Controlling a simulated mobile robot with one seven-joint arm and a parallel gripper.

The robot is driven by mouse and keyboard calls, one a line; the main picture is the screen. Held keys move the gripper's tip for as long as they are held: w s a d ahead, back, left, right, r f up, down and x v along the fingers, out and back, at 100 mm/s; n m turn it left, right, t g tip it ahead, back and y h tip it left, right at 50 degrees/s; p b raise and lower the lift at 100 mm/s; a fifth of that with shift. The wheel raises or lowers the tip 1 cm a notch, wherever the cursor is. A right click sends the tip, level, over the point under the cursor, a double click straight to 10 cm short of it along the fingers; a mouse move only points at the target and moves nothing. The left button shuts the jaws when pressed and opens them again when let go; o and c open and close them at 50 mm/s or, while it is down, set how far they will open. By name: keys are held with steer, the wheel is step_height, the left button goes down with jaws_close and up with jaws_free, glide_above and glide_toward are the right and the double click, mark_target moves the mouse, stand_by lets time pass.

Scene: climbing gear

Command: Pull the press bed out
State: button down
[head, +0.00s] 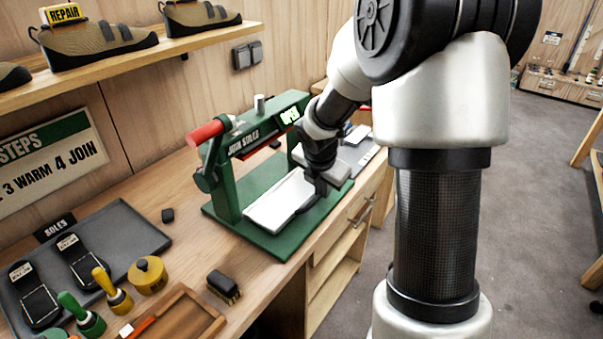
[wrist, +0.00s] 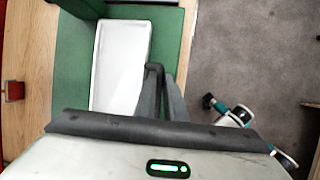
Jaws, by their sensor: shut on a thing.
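The green press (head: 236,160) marked "JOIN SOLES" stands on the wooden bench, with a red-gripped lever (head: 205,132) at its left. Its white press bed (head: 275,203) lies flat low in the frame, over the green base. In the wrist view the bed (wrist: 120,62) shows as a white rectangular tray over green. My gripper (head: 312,200) is at the bed's right edge, shut on what looks like its dark handle. In the wrist view my fingers (wrist: 160,85) stand beside that edge, around the dark handle (wrist: 154,69); the exact contact is partly hidden.
A grey tray (head: 130,235) with soles lies at left. A brush (head: 223,287), a yellow pot (head: 147,275) and a wooden tray (head: 180,318) stand near the press. Shoes sit on the shelf (head: 130,55) above. Open floor (head: 540,190) lies right of the bench.

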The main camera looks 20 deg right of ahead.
steer(key=s+d+p, duration=0.1)
steer(key=s+d, duration=0.3)
steer(key=s, duration=0.1)
steer(key=c, duration=1.8)
jaws_free()
steer(key=shift+r+p, duration=0.1)
steer(key=shift+p, duration=0.25)
steer(key=p+v, duration=0.7)
steer(key=v, duration=1)
steer(key=shift+s+r+p, duration=0.1)
steer(key=shift+p, duration=0.25)
